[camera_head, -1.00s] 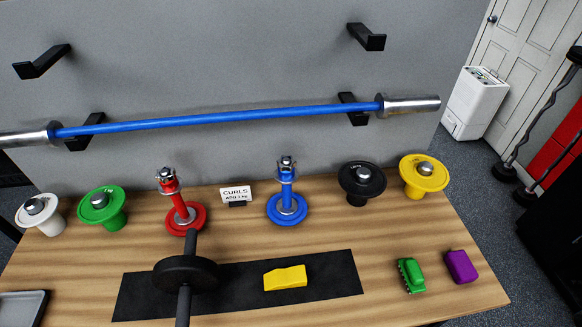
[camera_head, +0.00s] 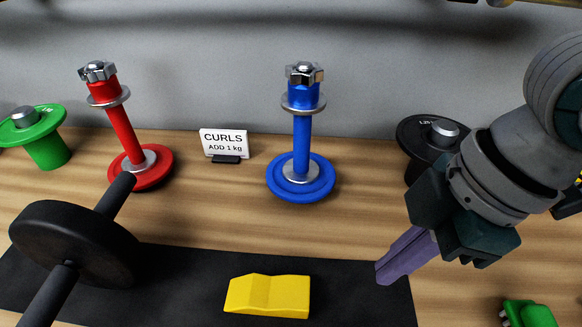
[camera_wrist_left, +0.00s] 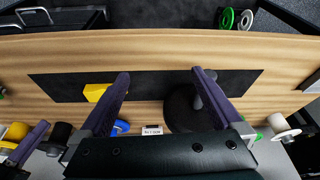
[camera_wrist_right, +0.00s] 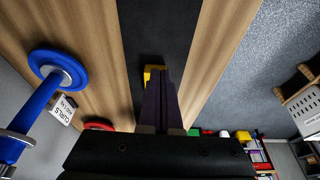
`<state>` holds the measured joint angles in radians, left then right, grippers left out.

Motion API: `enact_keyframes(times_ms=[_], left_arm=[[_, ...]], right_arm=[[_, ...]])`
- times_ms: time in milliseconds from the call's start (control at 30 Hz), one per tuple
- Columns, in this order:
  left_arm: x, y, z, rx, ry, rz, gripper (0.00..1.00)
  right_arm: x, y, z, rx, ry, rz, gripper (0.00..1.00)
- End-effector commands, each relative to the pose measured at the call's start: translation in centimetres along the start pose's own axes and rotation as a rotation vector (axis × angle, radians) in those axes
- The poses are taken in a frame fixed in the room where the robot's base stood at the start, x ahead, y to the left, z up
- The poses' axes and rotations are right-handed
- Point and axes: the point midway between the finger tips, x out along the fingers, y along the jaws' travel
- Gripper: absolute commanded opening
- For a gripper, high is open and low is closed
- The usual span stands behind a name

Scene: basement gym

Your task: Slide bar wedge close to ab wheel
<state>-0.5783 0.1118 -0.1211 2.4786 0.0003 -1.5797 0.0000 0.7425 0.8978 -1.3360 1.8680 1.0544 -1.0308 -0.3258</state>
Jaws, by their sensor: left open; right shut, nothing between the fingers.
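The yellow bar wedge (camera_head: 267,295) lies on the black mat (camera_head: 190,270), with bare mat on both sides. The ab wheel (camera_head: 75,243), a black wheel with a rod handle, rests at the left part of the mat, apart from the wedge. My right gripper (camera_head: 384,274) is shut and empty, over the mat's right end and to the right of the wedge. In the right wrist view its fingers partly cover the wedge (camera_wrist_right: 150,70). My left gripper (camera_wrist_left: 161,84) is open and empty above the table; its left wrist view shows the wedge (camera_wrist_left: 95,92) and the wheel (camera_wrist_left: 183,110).
A red stand (camera_head: 123,125), a blue stand (camera_head: 302,140) and a CURLS sign (camera_head: 224,142) stand behind the mat. Green (camera_head: 45,145) and black (camera_head: 418,135) weight holders flank them. A green block (camera_head: 532,313) lies at lower right. The mat between wheel and wedge is clear.

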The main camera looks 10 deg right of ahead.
Motion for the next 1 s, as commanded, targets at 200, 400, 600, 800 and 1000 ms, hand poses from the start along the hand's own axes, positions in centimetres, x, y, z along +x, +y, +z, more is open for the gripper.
enact_keyframes(times_ms=[200, 400, 600, 800, 1000], left_arm=[[0.6, -0.1, 0.2, 0.003, 0.000, -0.004, 1.00], [1.1, -0.3, 0.4, 0.008, -0.001, -0.009, 1.00], [2.0, -0.3, 0.8, 0.010, -0.002, -0.010, 1.00], [1.5, -0.3, 0.6, 0.010, -0.003, -0.010, 1.00], [1.4, -0.3, 0.6, 0.009, -0.003, -0.009, 1.00]], right_arm=[[1.5, 0.4, 0.8, 0.010, -0.009, 0.000, 0.00], [5.4, 0.3, 0.8, 0.009, -0.009, -0.001, 0.00], [9.8, 0.4, 0.8, 0.009, -0.009, 0.000, 0.00], [10.9, 0.4, -1.7, 0.005, -0.006, 0.001, 0.00], [11.4, 0.5, -2.9, 0.008, -0.009, 0.002, 0.00]])
